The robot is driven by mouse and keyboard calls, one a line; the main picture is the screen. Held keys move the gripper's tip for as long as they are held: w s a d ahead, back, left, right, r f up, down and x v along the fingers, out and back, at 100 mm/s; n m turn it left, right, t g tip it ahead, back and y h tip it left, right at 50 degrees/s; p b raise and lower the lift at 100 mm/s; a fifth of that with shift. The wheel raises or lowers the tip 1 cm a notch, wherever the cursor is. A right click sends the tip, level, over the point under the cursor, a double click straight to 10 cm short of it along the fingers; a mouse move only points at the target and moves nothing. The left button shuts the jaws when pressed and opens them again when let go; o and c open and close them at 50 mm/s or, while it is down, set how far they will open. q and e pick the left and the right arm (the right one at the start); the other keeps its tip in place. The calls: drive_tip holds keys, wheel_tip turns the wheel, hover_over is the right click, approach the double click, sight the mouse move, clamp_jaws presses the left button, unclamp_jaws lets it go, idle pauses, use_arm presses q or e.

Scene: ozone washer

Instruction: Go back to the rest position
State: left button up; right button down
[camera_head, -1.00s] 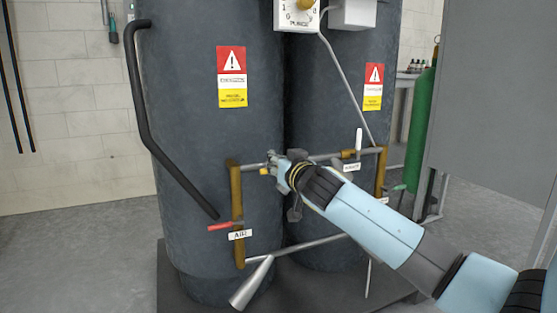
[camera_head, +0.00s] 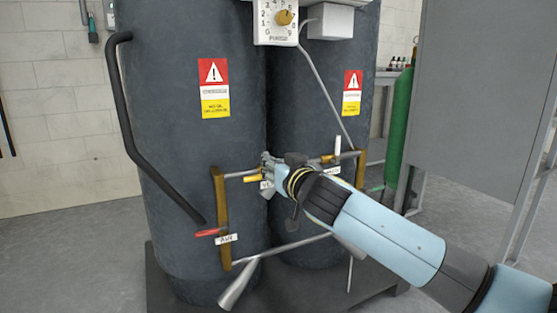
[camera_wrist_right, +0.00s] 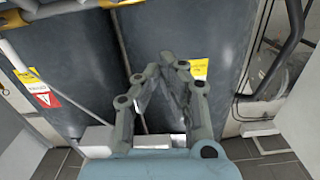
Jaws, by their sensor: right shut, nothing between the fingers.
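My right gripper (camera_head: 268,160) is in front of the pipework between the two dark tanks in the head view. In the right wrist view its fingers (camera_wrist_right: 168,62) meet at the tips with nothing between them. The left tank (camera_head: 170,120) and the right tank (camera_head: 318,100) stand side by side on a dark base. A brass fitting with a yellow handle (camera_head: 252,179) and a small tag lie right beside the gripper; I cannot tell whether they touch. My left gripper does not show.
A red-handled valve (camera_head: 207,233) with a white label is at the lower left. A dial box (camera_head: 275,20) is above. A green cylinder (camera_head: 398,130) and a grey cabinet (camera_head: 475,90) stand at the right. Floor (camera_head: 70,250) is open at the left.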

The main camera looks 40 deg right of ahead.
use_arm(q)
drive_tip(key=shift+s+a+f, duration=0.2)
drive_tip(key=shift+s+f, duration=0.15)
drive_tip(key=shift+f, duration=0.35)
use_arm(e)
drive_tip(key=shift+v, duration=1.55)
drive_tip(key=s+a+f+m+g, duration=0.1)
drive_tip(key=s+f+g, duration=0.3)
drive_tip(key=s+f, duration=0.75)
drive_tip(key=s+a+f+g, duration=0.2)
drive_tip(key=s+f+g, duration=0.3)
drive_tip(key=s+f, duration=0.7)
drive_tip(key=s+a+f+n+g+y, duration=0.2)
drive_tip(key=s+a+f+n+g, duration=0.15)
drive_tip(key=s+f, duration=0.45)
drive_tip(key=s+a+f+n+g+y, duration=0.1)
drive_tip(key=s+a+f+n+g, duration=0.2)
drive_tip(key=s+f, duration=0.45)
use_arm(q)
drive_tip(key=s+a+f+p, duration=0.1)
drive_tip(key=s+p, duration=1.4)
drive_tip(key=p, duration=0.1)
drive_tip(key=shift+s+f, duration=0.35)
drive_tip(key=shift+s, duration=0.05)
use_arm(e)
drive_tip(key=s+d+m+g, duration=0.1)
drive_tip(key=s, duration=1.6)
drive_tip(key=shift+s+d+f+m, duration=0.2)
drive_tip(key=shift+s+f+m, duration=0.05)
drive_tip(key=shift+s+m, duration=0.1)
